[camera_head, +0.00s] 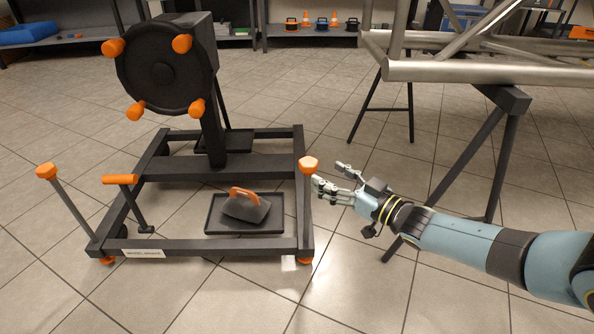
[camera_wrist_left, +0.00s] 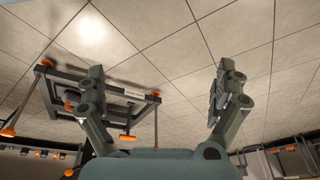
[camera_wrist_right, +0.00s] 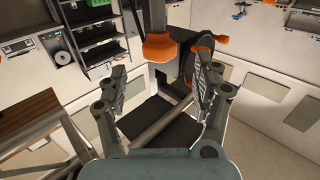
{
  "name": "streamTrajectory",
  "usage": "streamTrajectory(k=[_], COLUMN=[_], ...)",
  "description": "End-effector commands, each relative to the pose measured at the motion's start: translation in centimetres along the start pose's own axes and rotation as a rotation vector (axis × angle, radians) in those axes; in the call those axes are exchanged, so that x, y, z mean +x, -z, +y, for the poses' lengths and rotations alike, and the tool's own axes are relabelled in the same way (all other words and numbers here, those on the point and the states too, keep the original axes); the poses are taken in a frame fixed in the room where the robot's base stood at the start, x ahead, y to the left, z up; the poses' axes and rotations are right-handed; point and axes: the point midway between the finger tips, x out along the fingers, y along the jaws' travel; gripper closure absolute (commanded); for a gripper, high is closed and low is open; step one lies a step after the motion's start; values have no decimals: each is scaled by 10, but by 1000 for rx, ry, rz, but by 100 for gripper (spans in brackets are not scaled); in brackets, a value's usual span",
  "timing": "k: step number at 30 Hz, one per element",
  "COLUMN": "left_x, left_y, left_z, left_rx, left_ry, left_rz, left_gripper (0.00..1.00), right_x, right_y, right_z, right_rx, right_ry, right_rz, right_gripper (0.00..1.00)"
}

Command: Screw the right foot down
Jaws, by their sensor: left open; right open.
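The dark positioner frame (camera_head: 230,247) stands on the floor at the left of the head view. Its right foot has an orange knob (camera_head: 308,165) on top of a post at the front right corner; an orange piece (camera_head: 304,260) shows below that corner. My right gripper (camera_head: 329,176) is open and empty just right of the knob. In the right wrist view the orange knob (camera_wrist_right: 158,47) appears ahead, between the fingertips; contact cannot be told. My left gripper (camera_wrist_left: 160,75) is open and empty, outside the head view; the frame (camera_wrist_left: 118,88) shows beyond it.
A left orange knob (camera_head: 46,171) tops a slanted post, beside an orange-handled lever (camera_head: 120,179). A round faceplate (camera_head: 165,68) with orange knobs rises behind. A tray (camera_head: 245,230) holds a dark orange-handled block. A steel truss (camera_head: 480,72) on trestles stands right. The foreground floor is clear.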

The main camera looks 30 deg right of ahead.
Motion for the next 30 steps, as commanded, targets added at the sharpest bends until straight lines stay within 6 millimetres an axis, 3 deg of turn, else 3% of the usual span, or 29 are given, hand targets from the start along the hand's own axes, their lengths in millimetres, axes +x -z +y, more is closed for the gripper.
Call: streamTrajectory(k=[3, 10, 15, 24, 30], left_x=[3, 30, 37, 38, 38], left_y=[3, 9, 11, 13, 13], left_z=[2, 1, 1, 1, 1], left_rx=[-1, -4, -5, -5, -5], left_ry=[-5, 5, 8, 9, 9], left_rz=[33, 158, 206, 219, 218], left_gripper=[0, 0, 0, 0, 0], right_x=[25, 58, 70, 72, 72], right_y=[-4, -4, -3, -2, -2], right_z=[0, 0, 0, 0, 0], right_rx=[0, 2, 1, 1, 1], right_ry=[0, -1, -2, -2, -1], right_rz=[-1, -2, -3, -3, -3], right_gripper=[33, 33, 33, 33, 58])
